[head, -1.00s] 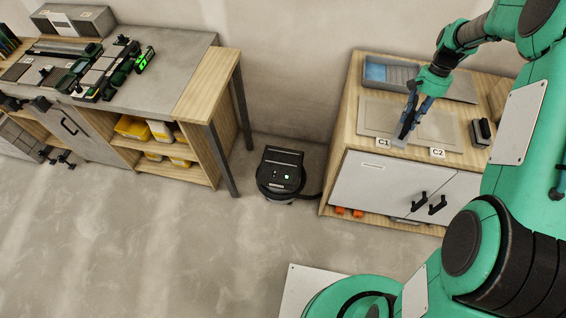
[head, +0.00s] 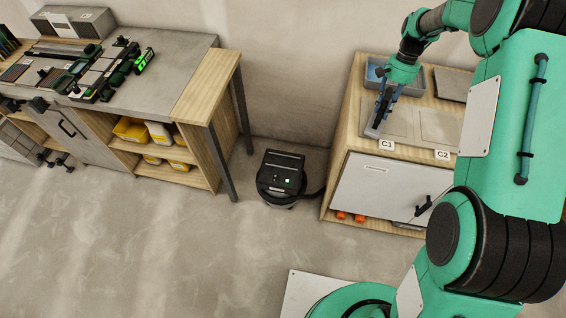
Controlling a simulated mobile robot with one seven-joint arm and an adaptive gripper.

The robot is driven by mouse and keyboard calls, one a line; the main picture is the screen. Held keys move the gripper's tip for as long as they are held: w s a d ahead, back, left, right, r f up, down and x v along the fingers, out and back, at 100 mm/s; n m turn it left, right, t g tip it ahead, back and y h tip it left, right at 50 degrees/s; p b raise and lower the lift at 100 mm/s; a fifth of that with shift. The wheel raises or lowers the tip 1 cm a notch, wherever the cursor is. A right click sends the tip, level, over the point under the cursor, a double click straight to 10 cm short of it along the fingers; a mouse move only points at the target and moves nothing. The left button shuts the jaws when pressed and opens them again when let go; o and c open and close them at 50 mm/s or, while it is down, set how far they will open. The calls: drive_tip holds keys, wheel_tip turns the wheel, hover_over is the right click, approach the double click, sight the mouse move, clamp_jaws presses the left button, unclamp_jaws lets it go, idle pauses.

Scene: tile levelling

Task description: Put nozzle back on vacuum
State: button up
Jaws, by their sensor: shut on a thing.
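The black vacuum (head: 283,174) stands on the floor between the workbench and the low cabinet.
The low cabinet (head: 348,120) carries flat grey panels labelled C1 and C2 and a blue-lined tray (head: 376,72) behind. The workbench (head: 190,57) at left holds tools, with yellow bins (head: 130,130) below. The floor in front of the vacuum is clear.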

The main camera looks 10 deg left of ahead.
drive_tip(key=w+a+f+m+t+y, duration=0.1)
drive_tip(key=w+a+m+y, duration=0.1)
drive_tip(key=w+a+m, duration=0.95)
drive_tip(key=w+a+f+t, duration=0.1)
drive_tip(key=w+a+f, duration=0.2)
drive_tip(key=a+f, duration=0.5)
drive_tip(key=s+a+f+m+b, duration=0.1)
drive_tip(key=s+a+f, duration=0.3)
drive_tip(key=f, duration=0.9)
drive_tip(key=s+a+f+m+b, duration=0.1)
drive_tip(key=s+a+f, duration=0.3)
drive_tip(key=s+f, duration=0.6)
drive_tip(key=s+a+f+m+t+b, duration=0.1)
drive_tip(key=s+a+f+b, duration=0.2)
drive_tip(key=f, duration=1.5)
drive_tip(key=s+a, duration=0.1)
drive_tip(key=s, duration=0.3)
drive_tip(key=shift+f, duration=0.15)
drive_tip(key=shift+s+m, duration=0.1)
drive_tip(key=shift+m, duration=0.15)
drive_tip(key=w+a+b, duration=0.1)
drive_tip(key=w+a, duration=0.2)
drive_tip(key=w, duration=0.4)
drive_tip(key=w+a+f+b, duration=0.1)
drive_tip(key=w+a, duration=0.3)
drive_tip(key=w, duration=0.3)
drive_tip(key=shift+w+f+b, duration=0.2)
drive_tip(key=shift+f+b, duration=0.05)
drive_tip(key=shift+b, duration=0.1)
